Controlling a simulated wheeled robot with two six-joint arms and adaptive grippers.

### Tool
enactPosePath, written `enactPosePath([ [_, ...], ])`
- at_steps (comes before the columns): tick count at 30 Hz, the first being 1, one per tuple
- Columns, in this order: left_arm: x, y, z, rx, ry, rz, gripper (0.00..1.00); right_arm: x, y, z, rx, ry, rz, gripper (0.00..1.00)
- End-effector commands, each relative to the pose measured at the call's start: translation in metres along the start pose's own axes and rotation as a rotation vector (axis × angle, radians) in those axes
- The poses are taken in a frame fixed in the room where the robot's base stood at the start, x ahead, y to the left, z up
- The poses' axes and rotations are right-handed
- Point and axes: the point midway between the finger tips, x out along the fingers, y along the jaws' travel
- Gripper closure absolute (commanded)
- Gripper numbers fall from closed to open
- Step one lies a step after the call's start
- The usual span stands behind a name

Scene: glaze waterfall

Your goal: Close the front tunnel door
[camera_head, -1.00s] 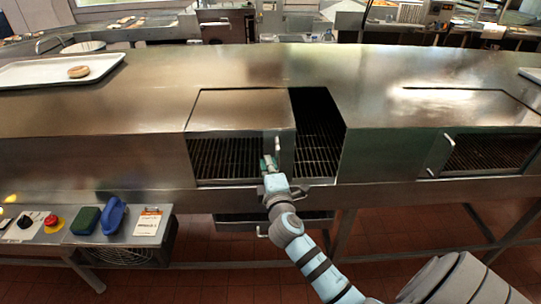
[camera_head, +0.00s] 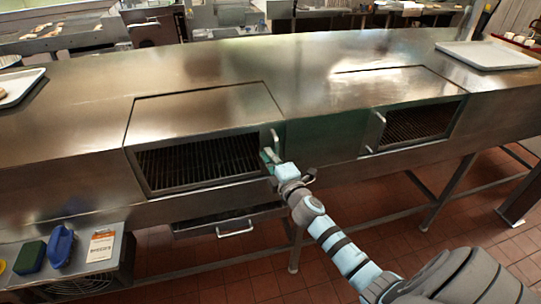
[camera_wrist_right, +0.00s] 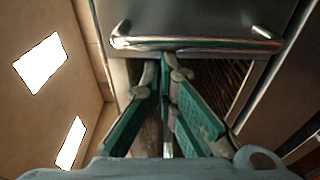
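The tunnel door that my right gripper works at is the left metal door (camera_head: 205,112), with a barred window. It fills its opening, and no open gap shows beside it. Its upright handle (camera_head: 275,139) is at its right edge. In the right wrist view the handle (camera_wrist_right: 200,44) is a shiny bar across the top. My right gripper (camera_head: 268,158) is at this handle; its green fingers (camera_wrist_right: 165,72) come together just beneath the bar. They look shut, with the bar across their tips rather than between them. Whether they touch it is unclear. My left gripper is not in view.
A second barred door (camera_head: 420,120) with its own handle (camera_head: 378,131) is to the right. A drawer with a handle (camera_head: 235,229) hangs below. A white tray (camera_head: 487,55) lies on top at right. The tiled floor in front is open.

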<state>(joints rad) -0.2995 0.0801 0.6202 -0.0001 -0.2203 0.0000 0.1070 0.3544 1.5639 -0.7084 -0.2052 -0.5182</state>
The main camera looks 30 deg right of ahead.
Motion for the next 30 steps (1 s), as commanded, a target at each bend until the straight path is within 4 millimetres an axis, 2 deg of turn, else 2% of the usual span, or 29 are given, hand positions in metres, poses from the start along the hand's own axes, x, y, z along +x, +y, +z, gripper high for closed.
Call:
enactPosePath([
  [8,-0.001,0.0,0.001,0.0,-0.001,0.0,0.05,0.0,0.0,-0.002,-0.001,-0.005,0.0,1.0],
  [11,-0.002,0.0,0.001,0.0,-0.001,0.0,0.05,0.001,0.0,-0.01,0.001,-0.007,0.0,1.0],
  [15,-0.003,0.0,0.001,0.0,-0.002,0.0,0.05,0.005,0.001,-0.032,0.002,-0.014,0.0,1.0],
  [21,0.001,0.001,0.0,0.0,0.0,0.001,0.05,-0.061,-0.002,-0.03,-0.002,-0.015,-0.002,1.0],
  [24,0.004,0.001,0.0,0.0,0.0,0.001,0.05,-0.082,-0.002,-0.03,-0.004,-0.016,-0.002,1.0],
  [30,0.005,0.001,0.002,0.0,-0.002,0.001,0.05,-0.097,0.0,-0.03,-0.001,-0.017,0.0,1.0],
])
